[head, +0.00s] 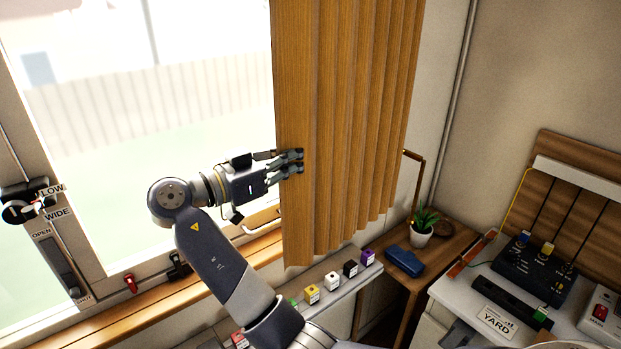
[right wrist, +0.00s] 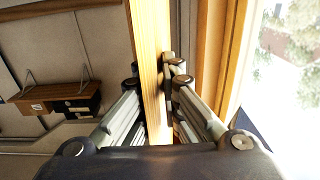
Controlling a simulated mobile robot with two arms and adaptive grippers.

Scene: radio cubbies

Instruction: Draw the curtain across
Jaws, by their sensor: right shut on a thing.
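The brown pleated curtain (head: 350,100) hangs at the right side of the window (head: 150,110). Most of the glass to its left is uncovered. My right gripper (head: 300,161) is at the curtain's left edge, a little below mid-height in the head view, and is shut on it. In the right wrist view the curtain's edge (right wrist: 147,50) runs between the two fingers of the gripper (right wrist: 166,82). The curtain's top is outside the head view. My left gripper is not in view.
A ledge below the curtain holds several small coloured blocks (head: 312,294). A corner table bears a potted plant (head: 422,229) and a blue case (head: 404,261). A desk with a black control box (head: 535,268) stands at right. Window latch hardware (head: 25,205) is at left.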

